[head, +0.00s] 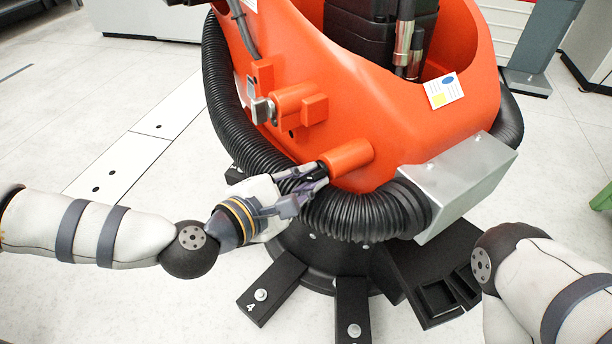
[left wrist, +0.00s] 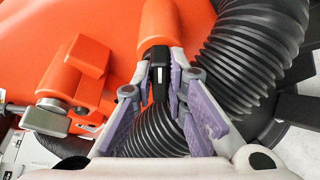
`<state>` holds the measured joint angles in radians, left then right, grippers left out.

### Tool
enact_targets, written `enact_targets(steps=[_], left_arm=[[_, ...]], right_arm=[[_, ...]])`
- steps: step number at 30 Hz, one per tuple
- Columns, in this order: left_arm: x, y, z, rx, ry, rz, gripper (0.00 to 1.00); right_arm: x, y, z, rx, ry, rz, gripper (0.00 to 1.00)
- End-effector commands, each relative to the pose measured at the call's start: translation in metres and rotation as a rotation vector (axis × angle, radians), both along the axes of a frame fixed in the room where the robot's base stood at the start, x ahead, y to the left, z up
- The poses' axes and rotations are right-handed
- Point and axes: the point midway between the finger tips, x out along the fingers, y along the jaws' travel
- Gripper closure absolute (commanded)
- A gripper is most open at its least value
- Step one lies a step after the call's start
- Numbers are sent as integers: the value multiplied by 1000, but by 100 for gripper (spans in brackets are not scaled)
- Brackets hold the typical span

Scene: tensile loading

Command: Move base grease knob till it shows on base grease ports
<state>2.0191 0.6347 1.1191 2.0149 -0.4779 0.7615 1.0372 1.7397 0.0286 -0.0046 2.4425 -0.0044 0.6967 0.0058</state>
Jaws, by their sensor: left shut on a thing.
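The grease knob (left wrist: 160,72) is a small black piece with a white mark at the end of a round orange boss (left wrist: 160,22). In the head view the boss (head: 347,157) sticks out of the orange robot base (head: 390,130). My left gripper (head: 316,173) reaches in from the left and is at the boss's end. In the left wrist view its fingers (left wrist: 161,88) are shut on the knob, one on each side. In the head view the fingers hide the knob. My right arm shows at the right edge, but its gripper is out of frame.
A black corrugated hose (head: 375,212) runs round the base just below my left gripper. A second orange fitting with a metal piece (head: 262,110) sits up and left of it. A metal box (head: 462,185) juts out at right. Black feet (head: 270,290) spread below. Floor at left is clear.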

Motion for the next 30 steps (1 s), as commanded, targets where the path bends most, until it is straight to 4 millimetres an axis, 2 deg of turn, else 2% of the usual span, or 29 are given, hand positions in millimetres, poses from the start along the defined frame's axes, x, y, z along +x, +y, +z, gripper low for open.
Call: enact_targets(steps=[15, 30], left_arm=[[-2, -1, -5, 193, -308, 1, 100], [-2, -1, -5, 251, -401, 0, 100]], right_arm=[[-3, 0, -9, 0, 12, 0, 0], [-4, 0, -10, 1, 15, 1, 0]])
